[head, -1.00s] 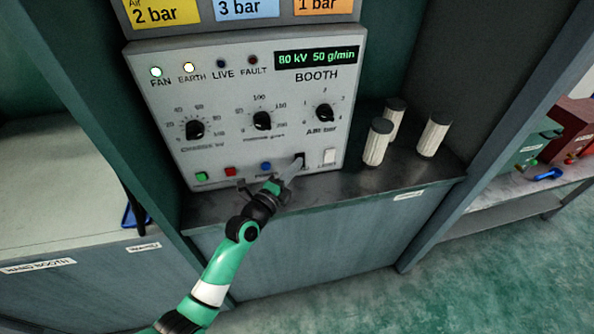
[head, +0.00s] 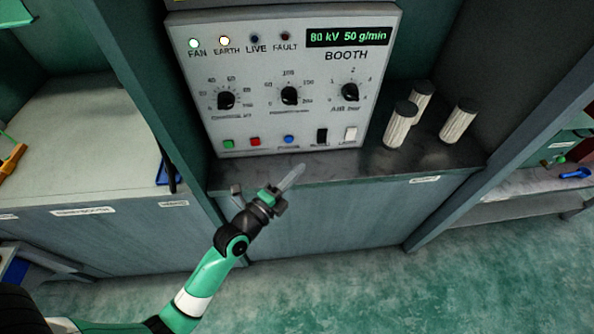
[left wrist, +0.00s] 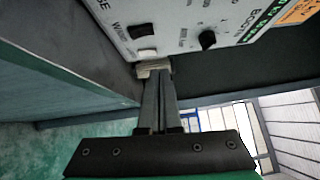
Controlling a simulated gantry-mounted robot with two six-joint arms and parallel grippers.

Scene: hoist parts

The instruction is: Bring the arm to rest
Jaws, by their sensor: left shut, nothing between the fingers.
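My left arm (head: 207,282) comes in from the lower left of the head view. Its gripper (head: 293,175) is shut and empty, in front of the shelf edge below the booth control panel (head: 300,110). It appears apart from the panel. In the left wrist view the two fingers (left wrist: 158,72) lie together, with the panel (left wrist: 180,25) beyond their tips. The panel shows three knobs and a row of buttons and switches, with FAN and EARTH lamps lit. My right gripper is in neither view.
Several ribbed cylinders with dark caps, one of them here (head: 400,125), stand on the shelf (head: 330,165) right of the panel. A worktop (head: 80,150) lies to the left. A bench (head: 530,182) with a blue item (head: 575,173) is at the right. The green floor (head: 400,290) is clear.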

